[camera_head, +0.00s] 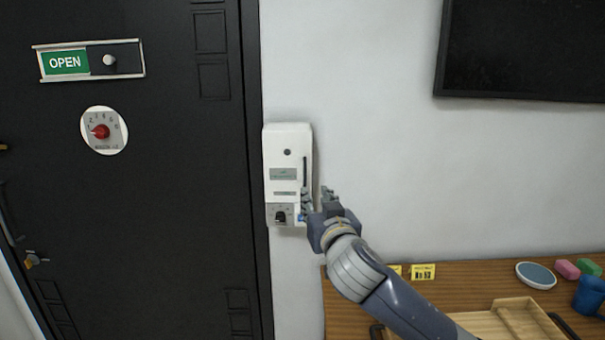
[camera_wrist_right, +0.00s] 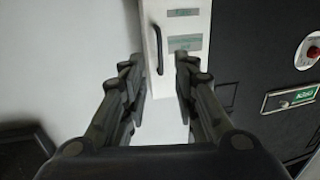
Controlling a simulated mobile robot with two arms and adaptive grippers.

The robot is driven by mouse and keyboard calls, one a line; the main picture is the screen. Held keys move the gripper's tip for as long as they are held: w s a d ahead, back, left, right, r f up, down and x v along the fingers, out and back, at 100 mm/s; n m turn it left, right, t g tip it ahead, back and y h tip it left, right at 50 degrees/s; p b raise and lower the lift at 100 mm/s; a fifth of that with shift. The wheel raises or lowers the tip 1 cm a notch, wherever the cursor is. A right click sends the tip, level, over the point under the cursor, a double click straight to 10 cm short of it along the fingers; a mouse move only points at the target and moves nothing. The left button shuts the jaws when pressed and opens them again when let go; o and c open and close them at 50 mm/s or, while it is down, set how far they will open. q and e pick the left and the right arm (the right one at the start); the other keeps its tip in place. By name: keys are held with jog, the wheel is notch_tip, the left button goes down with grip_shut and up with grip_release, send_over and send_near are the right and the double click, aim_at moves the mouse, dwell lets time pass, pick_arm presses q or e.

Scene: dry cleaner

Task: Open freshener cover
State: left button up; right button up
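The white freshener box (camera_head: 270,150) is mounted on the wall just right of the black door, and its front cover looks closed. A dark vertical handle (camera_head: 305,171) runs along the cover's right side, and a small dial (camera_head: 281,215) sits at the bottom. My right gripper (camera_head: 316,198) is at the box's lower right edge. In the right wrist view the fingers (camera_wrist_right: 158,85) are spread with nothing held. There the handle (camera_wrist_right: 157,50) shows in the gap beyond the fingertips; contact cannot be told. My left gripper is out of view.
The black door (camera_head: 170,200) carries an OPEN sign (camera_head: 66,62) and a round red-knob dial (camera_head: 101,131). A wooden table (camera_head: 480,270) at lower right holds a tray, a blue dish (camera_head: 536,275) and small items. A dark screen (camera_head: 525,50) hangs above; the wall between is clear.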

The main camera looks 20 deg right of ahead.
aim_at(305, 176)
jog(key=w+p, duration=0.1)
jog(key=w, duration=0.1)
jog(key=w+r+p, duration=0.1)
jog(key=w, duration=0.2)
jog(key=w+p, duration=0.1)
jog(key=w, duration=0.2)
jog(key=shift+w+d+r, duration=0.2)
jog(key=shift+w+d, duration=0.05)
jog(key=shift+d, duration=0.15)
jog(key=shift+w, duration=0.85)
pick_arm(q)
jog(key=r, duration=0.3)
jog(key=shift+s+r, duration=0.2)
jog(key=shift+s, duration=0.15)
pick_arm(e)
jog(key=shift+w+f, duration=0.1)
jog(key=shift+w, duration=0.05)
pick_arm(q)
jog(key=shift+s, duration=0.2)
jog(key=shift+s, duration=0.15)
pick_arm(e)
grip_shut()
